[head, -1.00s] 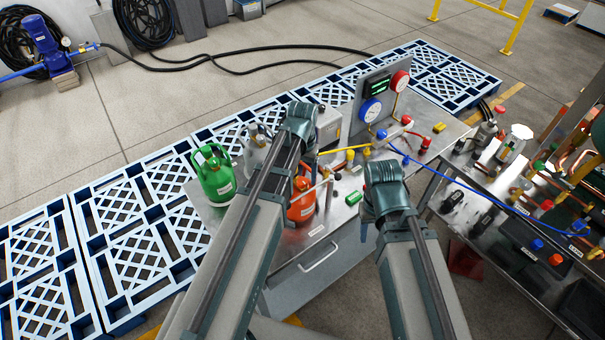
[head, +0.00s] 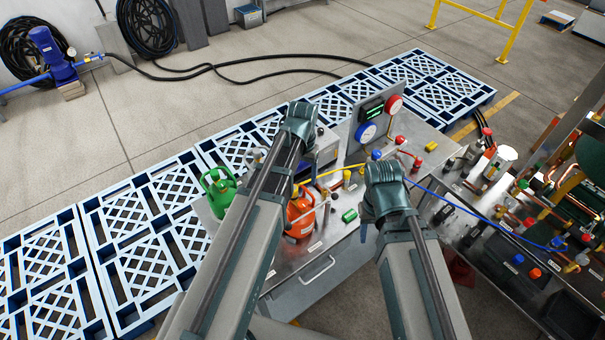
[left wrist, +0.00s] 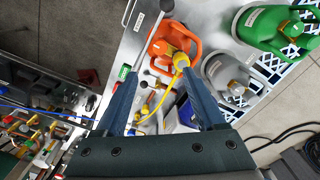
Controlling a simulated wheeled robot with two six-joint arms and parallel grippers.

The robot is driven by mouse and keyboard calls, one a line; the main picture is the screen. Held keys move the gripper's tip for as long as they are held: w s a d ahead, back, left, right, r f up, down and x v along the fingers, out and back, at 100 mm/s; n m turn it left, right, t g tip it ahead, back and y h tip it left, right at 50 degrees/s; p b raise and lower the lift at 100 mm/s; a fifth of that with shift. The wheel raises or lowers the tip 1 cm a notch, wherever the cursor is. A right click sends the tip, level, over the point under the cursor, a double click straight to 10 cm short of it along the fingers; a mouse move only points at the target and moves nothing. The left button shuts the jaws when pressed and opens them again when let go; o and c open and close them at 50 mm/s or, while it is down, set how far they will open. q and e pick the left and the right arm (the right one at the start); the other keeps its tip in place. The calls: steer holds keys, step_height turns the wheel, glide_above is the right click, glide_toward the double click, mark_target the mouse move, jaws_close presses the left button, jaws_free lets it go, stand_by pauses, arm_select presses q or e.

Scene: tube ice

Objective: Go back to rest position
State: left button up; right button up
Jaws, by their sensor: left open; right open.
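My left gripper (head: 298,125) is raised over the metal workbench (head: 340,245), and its fingers are mostly hidden behind my own wrist in the head view. In the left wrist view my left gripper (left wrist: 165,105) is open and empty, with its two blue fingers apart above the bench. The yellow valve (left wrist: 180,60) on the orange cylinder (left wrist: 166,48) shows between and beyond the fingers. My right gripper (head: 386,190) is over the bench's right front part. Its fingers are mostly hidden, and I see nothing held in it.
A green cylinder (head: 217,190) and a grey cylinder (left wrist: 228,78) stand at the bench's left end. A gauge panel with a blue gauge (head: 366,132) and a red gauge (head: 394,104) stands at the back. A cluttered cart (head: 465,205) is on the right. Blue pallets (head: 130,215) lie behind.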

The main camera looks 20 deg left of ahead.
arm_select(q)
steer(key=shift+f, duration=0.15)
steer(key=s+d+f+m+b, duration=0.1)
steer(key=s+d+f+b, duration=0.2)
steer(key=f+b, duration=0.5)
steer(key=s+d+f+m+b, duration=0.1)
steer(key=s+d+f+b, duration=0.3)
steer(key=s+f+b, duration=0.2)
steer(key=s+d+f+y+b, duration=0.1)
steer(key=s+d+f+b, duration=0.2)
steer(key=f+b, duration=0.7)
steer(key=shift+s+d+m+b, duration=0.3)
steer(key=shift+s+d+m, duration=0.1)
steer(key=shift+s, duration=0.8)
steer(key=shift+f, duration=0.1)
